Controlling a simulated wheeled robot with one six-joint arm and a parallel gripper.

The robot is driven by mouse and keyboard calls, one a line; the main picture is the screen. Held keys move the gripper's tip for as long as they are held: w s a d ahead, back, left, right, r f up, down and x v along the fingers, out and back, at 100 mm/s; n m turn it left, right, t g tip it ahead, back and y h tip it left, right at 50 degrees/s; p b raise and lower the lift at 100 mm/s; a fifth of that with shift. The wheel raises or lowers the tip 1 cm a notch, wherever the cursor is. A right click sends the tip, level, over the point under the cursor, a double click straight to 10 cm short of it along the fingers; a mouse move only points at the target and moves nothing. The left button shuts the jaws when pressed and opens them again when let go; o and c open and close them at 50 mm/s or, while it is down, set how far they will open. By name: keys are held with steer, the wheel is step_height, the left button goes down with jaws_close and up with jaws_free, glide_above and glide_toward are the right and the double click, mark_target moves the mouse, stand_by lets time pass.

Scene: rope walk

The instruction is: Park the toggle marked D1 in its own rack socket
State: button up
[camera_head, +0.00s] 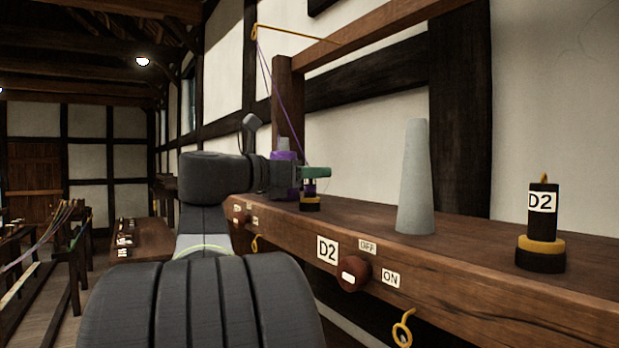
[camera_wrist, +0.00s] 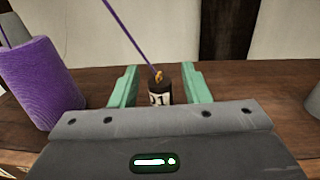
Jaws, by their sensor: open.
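The toggle marked D1 (camera_wrist: 160,94) is dark with a white label and a small yellow hook on top. A purple cord (camera_wrist: 132,38) runs up from that hook. In the head view the toggle (camera_head: 310,186) is upright, low over a black base with a yellow ring (camera_head: 310,201) on the beam; I cannot tell how deep it sits. My gripper (camera_wrist: 159,86) is open, with one green finger on each side of the toggle. A small gap seems to show at each side. In the head view my gripper (camera_head: 315,172) partly hides the toggle.
A purple spool (camera_wrist: 40,82) stands left of my gripper. A grey cone (camera_head: 414,180) and the toggle marked D2 (camera_head: 541,225) stand farther right on the wooden beam (camera_head: 470,265). A knob (camera_head: 351,274) is on its front. The purple cord rises to a yellow arm (camera_head: 290,33).

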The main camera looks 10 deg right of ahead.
steer(key=b+v, duration=0.2)
steer(key=v, duration=1)
steer(key=shift+b, duration=0.3)
steer(key=shift+f, duration=0.1)
steer(key=p+x, duration=0.2)
steer(key=x, duration=0.9)
steer(key=shift+d+p, duration=0.25)
steer(key=shift+p, duration=0.15)
steer(key=shift+w+d+f, duration=0.2)
steer(key=shift+d, duration=0.05)
steer(key=shift+f, duration=0.35)
steer(key=shift+r, duration=0.1)
steer(key=shift+r, duration=0.1)
